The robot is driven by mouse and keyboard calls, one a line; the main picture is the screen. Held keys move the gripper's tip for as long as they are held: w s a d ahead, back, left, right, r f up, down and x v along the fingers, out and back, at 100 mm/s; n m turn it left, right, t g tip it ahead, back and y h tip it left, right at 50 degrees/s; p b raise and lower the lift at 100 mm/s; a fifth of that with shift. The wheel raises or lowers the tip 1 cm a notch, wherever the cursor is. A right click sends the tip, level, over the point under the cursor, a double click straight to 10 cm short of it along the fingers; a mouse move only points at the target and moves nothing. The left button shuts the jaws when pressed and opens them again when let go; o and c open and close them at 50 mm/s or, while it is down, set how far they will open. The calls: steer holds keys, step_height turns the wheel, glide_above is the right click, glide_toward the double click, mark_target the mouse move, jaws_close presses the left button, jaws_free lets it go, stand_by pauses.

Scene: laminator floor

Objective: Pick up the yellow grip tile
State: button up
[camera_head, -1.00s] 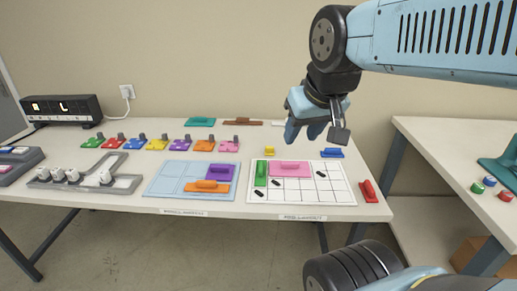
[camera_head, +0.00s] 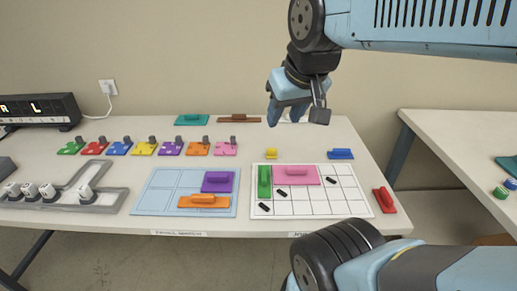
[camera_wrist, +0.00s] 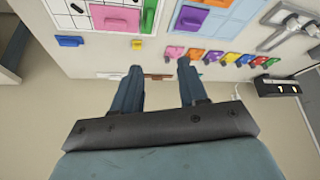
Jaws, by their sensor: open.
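The small yellow grip tile (camera_head: 271,154) lies on the white table just behind the white grid board (camera_head: 311,205). In the wrist view the yellow grip tile (camera_wrist: 136,44) shows beyond my fingertips. My gripper (camera_head: 273,112) hangs above the rear of the table, apart from the tile and empty. In the wrist view my gripper (camera_wrist: 160,72) has its two blue fingers spread, with nothing between them.
Green and pink tiles (camera_head: 297,174) sit on the grid board. A blue grip tile (camera_head: 340,154) lies right of the yellow one, and a red one (camera_head: 384,200) at the right edge. Colourful puzzle-shaped pieces (camera_head: 144,148) stand in a row at left. A second table (camera_head: 470,140) stands at right.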

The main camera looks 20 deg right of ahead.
steer(key=shift+w+a, duration=0.1)
steer(key=shift+a, duration=0.05)
steer(key=o, duration=0.3)
steer(key=shift+w, duration=0.2)
steer(key=o, duration=0.3)
steer(key=shift+m, duration=0.3)
steer(key=w, duration=0.2)
steer(key=w+f, duration=0.1)
steer(key=w, duration=0.2)
steer(key=shift+d+f, duration=0.15)
steer(key=shift+d, duration=0.05)
steer(key=shift+o, duration=0.2)
steer(key=m+g+h, duration=0.1)
steer(key=m+h, duration=0.1)
steer(key=m, duration=0.2)
glide_above(272, 149)
steer(key=s+a, duration=0.3)
steer(key=s, duration=0.2)
step_height(272, 149, down, 20)
steer(key=shift+g, duration=0.3)
steer(key=x, duration=0.9)
steer(key=shift+w, duration=0.25)
steer(key=x, duration=0.3)
steer(key=shift+d+f, duration=0.35)
steer(key=shift+d, duration=0.1)
steer(key=shift+w+f, duration=0.3)
steer(key=shift+f, duration=0.25)
